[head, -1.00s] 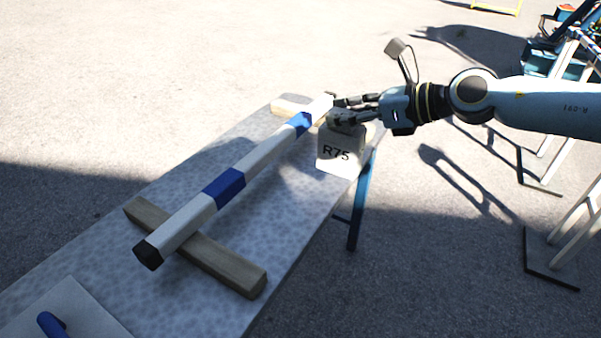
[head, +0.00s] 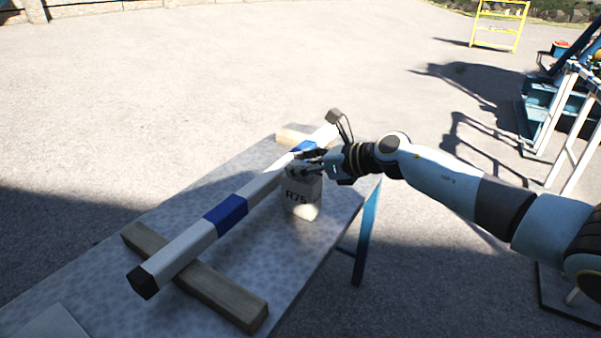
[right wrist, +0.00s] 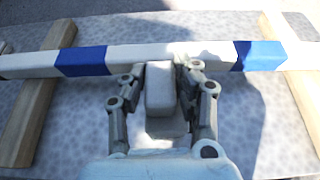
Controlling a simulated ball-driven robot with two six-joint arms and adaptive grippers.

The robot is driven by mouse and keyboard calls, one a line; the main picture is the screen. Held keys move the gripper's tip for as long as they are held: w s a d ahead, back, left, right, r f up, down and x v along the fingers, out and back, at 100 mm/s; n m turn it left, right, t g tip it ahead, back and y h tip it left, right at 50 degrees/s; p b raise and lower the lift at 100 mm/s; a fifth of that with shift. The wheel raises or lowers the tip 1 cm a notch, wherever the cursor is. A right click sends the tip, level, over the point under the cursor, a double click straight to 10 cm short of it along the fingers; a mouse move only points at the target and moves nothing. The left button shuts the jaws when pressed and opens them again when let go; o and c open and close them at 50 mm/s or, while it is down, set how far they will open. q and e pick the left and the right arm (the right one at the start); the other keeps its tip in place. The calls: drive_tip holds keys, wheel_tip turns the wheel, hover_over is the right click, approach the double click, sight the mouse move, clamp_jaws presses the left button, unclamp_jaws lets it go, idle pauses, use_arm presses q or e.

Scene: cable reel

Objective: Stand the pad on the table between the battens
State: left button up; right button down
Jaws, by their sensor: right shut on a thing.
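The pad is a white block marked R75 (head: 303,198), upright, hanging below my right gripper (head: 305,168). My right gripper is shut on its top. In the right wrist view the pad (right wrist: 160,92) sits between the two fingers (right wrist: 160,80), beside the bar. I cannot tell whether its base touches the table (head: 255,235). The near wooden batten (head: 225,292) and the far batten (head: 290,136) lie across the table, and the pad is along the stretch between them. My left gripper is not in view.
A white bar with blue bands (head: 190,243) lies across both battens, close to the pad. A pale flat sheet (head: 50,325) is at the near left corner. A blue trestle leg (head: 367,225) stands under the table's right edge.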

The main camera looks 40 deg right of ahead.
drive_tip(key=shift+w+f, duration=0.1)
drive_tip(key=shift+f, duration=0.3)
drive_tip(key=shift+f, duration=0.2)
drive_tip(key=c, duration=1)
unclamp_jaws()
